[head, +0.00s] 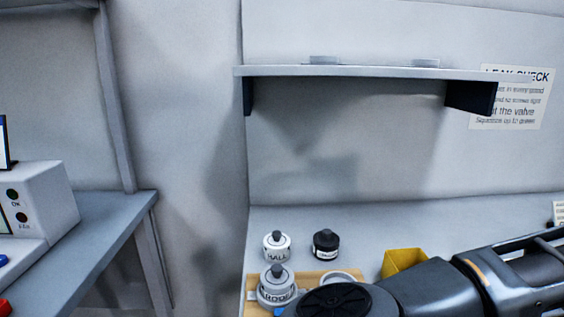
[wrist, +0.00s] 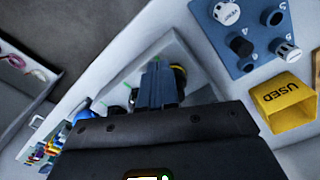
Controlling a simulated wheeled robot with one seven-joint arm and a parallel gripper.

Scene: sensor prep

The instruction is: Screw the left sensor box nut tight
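I cannot pick out the left sensor box or its nut with certainty in either view. In the wrist view, a blue plate (wrist: 240,62) at the upper right carries white-capped parts (wrist: 227,12) and dark round parts (wrist: 241,46). My gripper (wrist: 158,82) shows in the middle of the wrist view, its grey-blue fingers close together beyond a dark gripper body. A yellow and dark round thing (wrist: 180,78) lies partly hidden behind the fingers. Whether anything is between the fingers is not clear. In the head view my arm crosses the lower right and the fingers are not visible.
In the head view, a white jar (head: 277,246), a black jar (head: 326,243) and a grey-white jar (head: 277,286) stand around a wooden tray (head: 254,292). A yellow bin (head: 402,261), marked USED in the wrist view (wrist: 283,103), stands nearby. A shelf (head: 370,72) hangs above.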

